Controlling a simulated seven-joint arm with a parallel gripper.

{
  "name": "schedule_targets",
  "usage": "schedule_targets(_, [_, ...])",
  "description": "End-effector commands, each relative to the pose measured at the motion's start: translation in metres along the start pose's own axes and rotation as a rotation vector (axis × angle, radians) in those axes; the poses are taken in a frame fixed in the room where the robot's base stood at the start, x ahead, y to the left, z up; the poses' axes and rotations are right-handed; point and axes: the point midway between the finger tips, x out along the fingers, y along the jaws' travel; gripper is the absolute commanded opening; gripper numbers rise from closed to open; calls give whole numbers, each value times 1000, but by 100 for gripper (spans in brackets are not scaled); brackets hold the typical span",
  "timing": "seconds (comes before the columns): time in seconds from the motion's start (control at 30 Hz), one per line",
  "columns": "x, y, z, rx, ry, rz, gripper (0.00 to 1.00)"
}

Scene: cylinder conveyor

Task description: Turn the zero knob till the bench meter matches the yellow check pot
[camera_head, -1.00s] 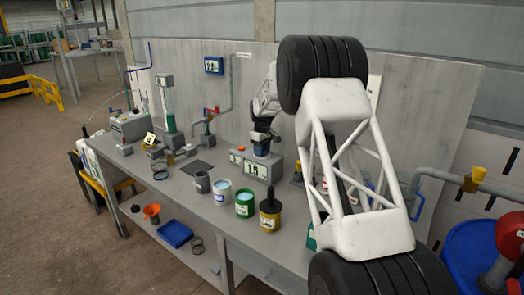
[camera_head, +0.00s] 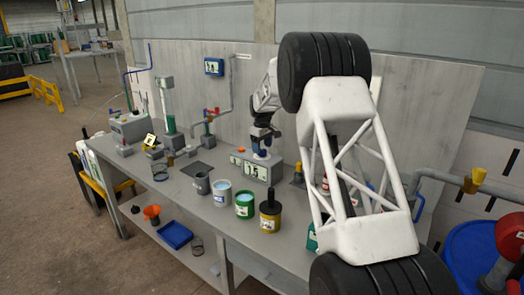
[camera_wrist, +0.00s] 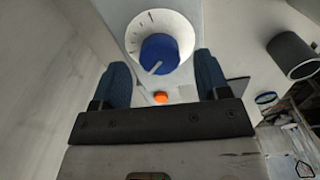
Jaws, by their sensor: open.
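The bench meter (camera_head: 276,172) is a grey box on the bench with pale green displays on its front; its digits are too small to read surely. On its top sits the blue zero knob (camera_wrist: 158,54), with a white pointer line, on a white dial with dark ticks. My gripper (camera_wrist: 161,72) is open, with one blue-padded finger on each side of the knob and gaps between. In the head view my gripper (camera_head: 262,141) is just above the meter. The yellow check pot (camera_head: 269,222), with a black top and a pale label, stands in front of the meter.
An orange button (camera_wrist: 160,97) is beside the dial. A green pot (camera_head: 244,211), a white pot (camera_head: 222,199) and a grey cup (camera_head: 202,183) stand left of the yellow pot. A blue tray (camera_head: 174,235) lies on the lower shelf. My arm hides part of the bench's right side.

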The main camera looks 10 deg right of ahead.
Motion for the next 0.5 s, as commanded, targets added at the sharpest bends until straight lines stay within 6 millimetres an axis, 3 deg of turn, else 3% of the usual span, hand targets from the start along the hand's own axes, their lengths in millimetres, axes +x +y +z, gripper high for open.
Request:
schedule_targets(0.3, [-40,0,0,0,2,1,69])
schedule_targets(0.5, [-51,0,0,0,1,0,69])
